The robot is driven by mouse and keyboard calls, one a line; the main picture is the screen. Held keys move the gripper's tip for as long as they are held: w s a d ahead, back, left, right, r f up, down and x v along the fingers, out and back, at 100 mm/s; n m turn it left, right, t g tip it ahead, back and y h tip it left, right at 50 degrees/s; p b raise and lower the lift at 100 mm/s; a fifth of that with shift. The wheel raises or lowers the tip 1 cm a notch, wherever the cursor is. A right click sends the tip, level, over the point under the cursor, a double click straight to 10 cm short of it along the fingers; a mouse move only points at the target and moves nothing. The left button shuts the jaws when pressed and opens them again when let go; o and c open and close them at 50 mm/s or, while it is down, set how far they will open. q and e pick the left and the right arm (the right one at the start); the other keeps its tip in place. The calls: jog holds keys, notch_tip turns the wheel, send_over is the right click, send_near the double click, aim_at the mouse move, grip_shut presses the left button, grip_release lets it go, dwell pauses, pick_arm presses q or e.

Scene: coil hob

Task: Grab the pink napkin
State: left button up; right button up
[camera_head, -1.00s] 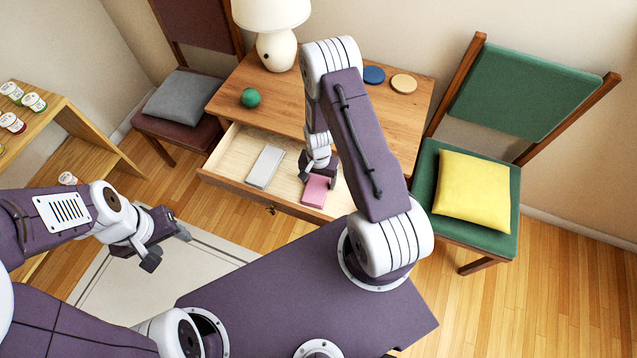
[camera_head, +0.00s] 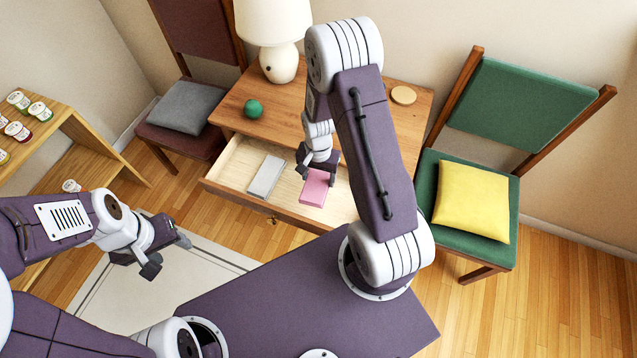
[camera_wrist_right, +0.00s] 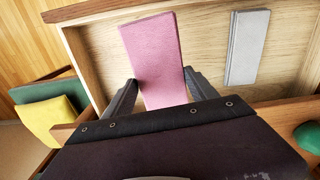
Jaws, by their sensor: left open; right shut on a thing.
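The pink napkin (camera_head: 314,188) is a folded flat block at the open drawer of the wooden table. In the right wrist view the pink napkin (camera_wrist_right: 155,60) lies between the two fingers of my right gripper (camera_wrist_right: 155,95), which is shut on it. In the head view my right gripper (camera_head: 318,172) points down at the drawer, over the napkin's back part. My left gripper (camera_head: 165,250) is open and empty, out to the left over the pale rug, well away from the drawer.
A grey folded napkin (camera_head: 266,177) lies in the drawer (camera_head: 232,168), left of the pink one. On the tabletop are a green ball (camera_head: 253,109), a lamp (camera_head: 277,60) and a round coaster (camera_head: 403,95). Chairs with a grey cushion (camera_head: 187,104) and a yellow cushion (camera_head: 472,202) flank the table.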

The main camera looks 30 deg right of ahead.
jog(key=shift+r, duration=0.9)
jog(key=s+a+p, duration=0.1)
jog(key=s+a, duration=1.1)
jog(key=a, duration=0.2)
jog(key=shift+s+a+f, duration=0.2)
jog(key=shift+s+a, duration=0.05)
jog(key=shift+a, duration=0.1)
